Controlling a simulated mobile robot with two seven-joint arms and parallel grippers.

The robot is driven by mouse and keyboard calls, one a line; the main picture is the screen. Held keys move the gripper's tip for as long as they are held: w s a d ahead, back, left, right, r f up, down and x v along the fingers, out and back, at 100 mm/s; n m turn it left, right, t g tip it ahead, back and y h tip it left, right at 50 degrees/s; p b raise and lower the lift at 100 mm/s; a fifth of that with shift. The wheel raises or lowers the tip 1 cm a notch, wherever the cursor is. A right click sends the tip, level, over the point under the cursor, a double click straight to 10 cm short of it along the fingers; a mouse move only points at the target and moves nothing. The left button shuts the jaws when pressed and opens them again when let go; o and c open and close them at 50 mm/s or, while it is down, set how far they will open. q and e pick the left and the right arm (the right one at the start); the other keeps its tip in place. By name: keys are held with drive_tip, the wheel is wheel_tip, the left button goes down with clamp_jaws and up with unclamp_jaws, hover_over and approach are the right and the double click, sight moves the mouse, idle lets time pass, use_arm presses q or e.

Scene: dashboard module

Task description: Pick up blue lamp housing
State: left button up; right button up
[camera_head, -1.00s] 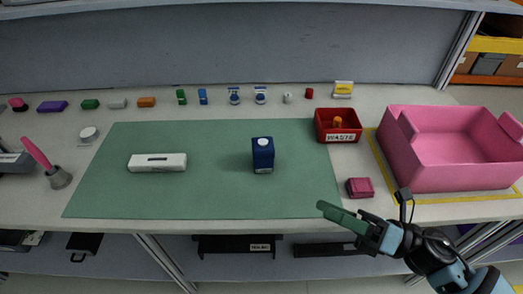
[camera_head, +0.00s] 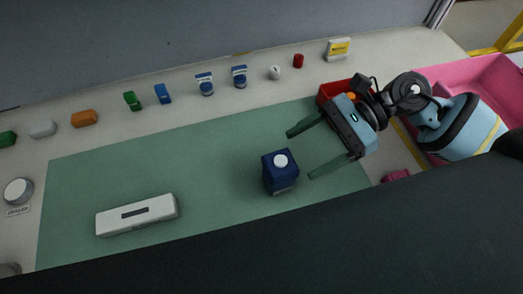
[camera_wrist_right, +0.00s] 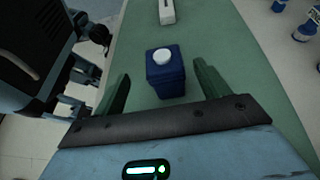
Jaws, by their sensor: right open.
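A dark blue block with a round white top, which fits the blue lamp housing (camera_head: 281,178), stands upright on the green mat (camera_head: 220,150). My right gripper (camera_head: 301,154) is open and empty, just to the right of the housing in the head view. In the right wrist view the housing (camera_wrist_right: 167,82) shows between the two spread green fingers (camera_wrist_right: 161,72), ahead of them. I see no finger touching it. I cannot tell the exact height of the fingers over the mat.
A white oblong case (camera_head: 137,215) lies on the mat left of the housing. A red bin (camera_head: 330,91) and a pink crate (camera_head: 480,77) are partly behind my right arm. Several small items line the back. The mat around the housing is clear.

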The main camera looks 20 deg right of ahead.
sight(281, 162)
drive_tip(key=shift+w+a, duration=0.2)
drive_tip(key=shift+w, duration=0.1)
drive_tip(key=shift+s+a, duration=0.2)
drive_tip(key=shift+a, duration=0.05)
drive_tip(key=shift+p+x, duration=0.55)
drive_tip(key=shift+x, duration=3.05)
drive_tip(key=shift+w, duration=0.1)
drive_tip(key=c, duration=1.1)
